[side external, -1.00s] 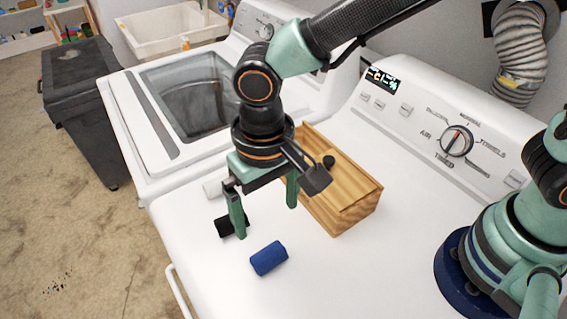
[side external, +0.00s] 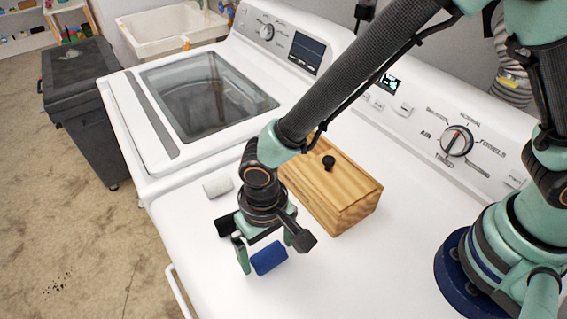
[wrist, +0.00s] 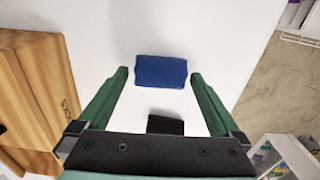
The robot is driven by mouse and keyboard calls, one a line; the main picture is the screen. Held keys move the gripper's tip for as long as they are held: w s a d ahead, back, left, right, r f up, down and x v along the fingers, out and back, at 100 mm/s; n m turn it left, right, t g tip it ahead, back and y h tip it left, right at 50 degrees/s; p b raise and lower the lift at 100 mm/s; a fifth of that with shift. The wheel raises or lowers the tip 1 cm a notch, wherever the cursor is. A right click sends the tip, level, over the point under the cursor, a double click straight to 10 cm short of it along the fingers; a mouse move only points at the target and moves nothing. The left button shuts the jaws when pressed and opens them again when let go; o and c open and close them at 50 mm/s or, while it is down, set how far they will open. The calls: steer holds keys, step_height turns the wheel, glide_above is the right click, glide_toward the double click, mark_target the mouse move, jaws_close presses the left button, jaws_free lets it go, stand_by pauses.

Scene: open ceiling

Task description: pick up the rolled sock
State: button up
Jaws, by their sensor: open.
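A blue rolled sock (side external: 270,259) lies on the white dryer top near its front edge. In the wrist view the blue roll (wrist: 161,71) lies at the level of the fingertips, across the gap between them. My gripper (side external: 267,256) is open and empty, low over the blue roll, with one finger on each side of it. Whether the fingers touch it, I cannot tell. A black roll (wrist: 165,125) shows nearer the palm in the wrist view and is partly hidden by the gripper. A white roll (side external: 217,187) lies farther back.
A lidded wooden box (side external: 335,193) with a black knob stands right of my gripper. The dryer top (side external: 340,275) is clear to the front right. The washer (side external: 140,115) stands to the left, and the control panel (side external: 425,125) rises behind.

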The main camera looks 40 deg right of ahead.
steer(key=shift+f, duration=0.5)
steer(key=c, duration=1.2)
